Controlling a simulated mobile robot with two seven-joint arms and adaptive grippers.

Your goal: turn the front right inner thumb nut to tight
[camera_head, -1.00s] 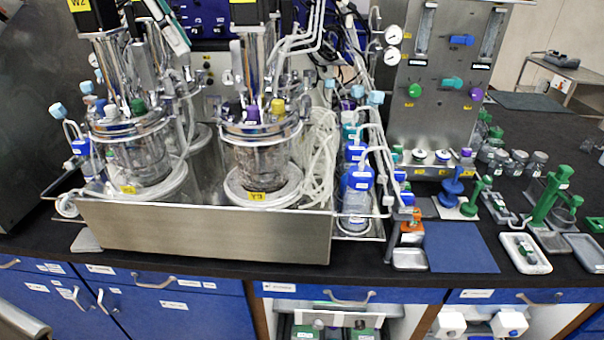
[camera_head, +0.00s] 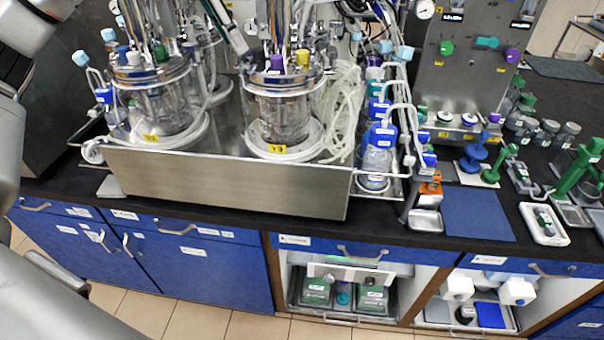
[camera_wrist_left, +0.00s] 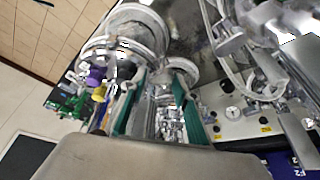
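The front right vessel (camera_head: 283,118), a glass jar with a steel head plate and purple and yellow caps, stands in the steel tray (camera_head: 225,183). The thumb nuts on its head plate are too small to single out. My left gripper (camera_head: 239,46) shows only in part at the top, as a slim pale, dark-edged finger just left of this vessel's head. In the left wrist view its two teal-padded fingers (camera_wrist_left: 158,88) are apart, with steel fittings visible between and beyond them. I cannot tell whether they touch anything. My right gripper is not in view.
A similar front left vessel (camera_head: 157,105) stands beside it, with more glassware behind. Tubing loops (camera_head: 345,105) and blue-capped bottles (camera_head: 380,140) crowd the right side. A blue mat (camera_head: 478,214) lies on the bench at right. My left arm fills the left edge.

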